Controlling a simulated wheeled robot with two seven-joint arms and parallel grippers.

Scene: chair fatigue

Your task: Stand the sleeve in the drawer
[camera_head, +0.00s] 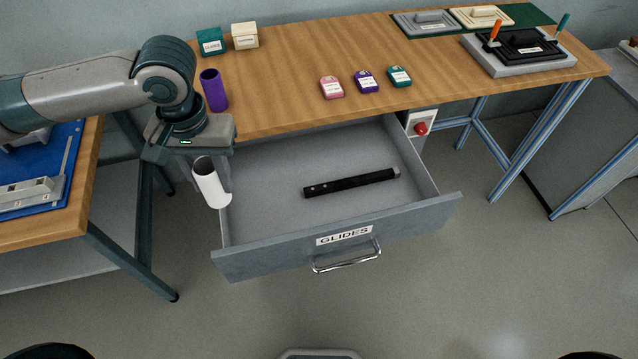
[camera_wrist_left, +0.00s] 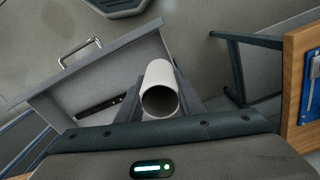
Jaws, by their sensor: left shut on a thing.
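A white hollow sleeve (camera_head: 211,183) is held tilted slightly off upright by my left gripper (camera_head: 208,170), at the left side of the open drawer. It also shows in the left wrist view (camera_wrist_left: 159,90), its open end toward the camera, between the two fingers. The grey drawer (camera_head: 262,196), labelled GLIDES, is pulled out below the wooden table. Whether the sleeve is over the drawer's left wall or inside it I cannot tell. A black bar (camera_head: 350,183) lies on the drawer floor. My right gripper is not in view.
A purple cylinder (camera_head: 213,90) stands on the wooden table (camera_head: 290,75) behind my left wrist. Small pink, purple and teal labelled blocks lie near the table's front edge. A red button (camera_head: 421,128) sits right of the drawer. The drawer's left and front floor is clear.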

